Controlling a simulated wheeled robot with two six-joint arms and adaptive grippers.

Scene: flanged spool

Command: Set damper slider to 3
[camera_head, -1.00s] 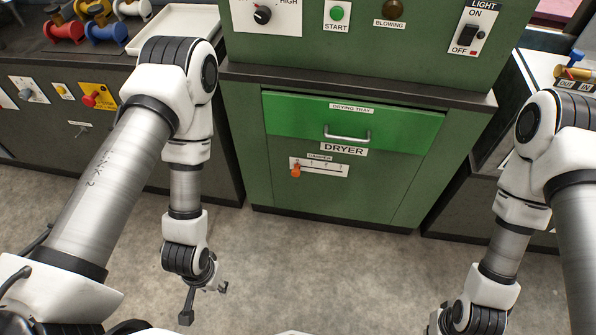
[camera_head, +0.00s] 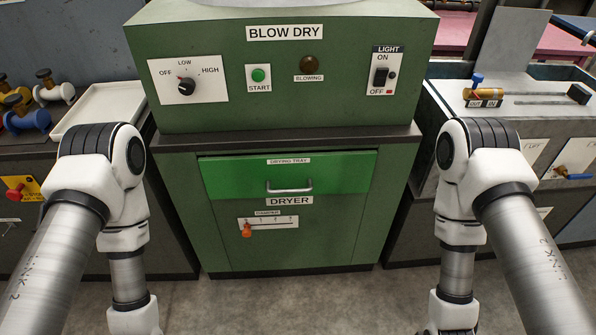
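The damper slider's orange knob (camera_head: 247,231) sits at the left end of its white scale plate (camera_head: 275,224), under a small damper label. The scale digits are too small to read surely. The plate is on the green dryer front (camera_head: 330,237), below the dryer label. My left arm (camera_head: 110,195) comes down at the left and my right arm (camera_head: 470,190) at the right. Both are cut off by the bottom edge, so neither gripper shows. Nothing touches the knob.
Above the damper are the shut drying tray (camera_head: 345,170) with its handle (camera_head: 289,186) and the blow dry panel (camera_head: 235,47) with a dial, a start button and a light switch. Counters stand at both sides. The floor (camera_head: 270,297) before the dryer is clear.

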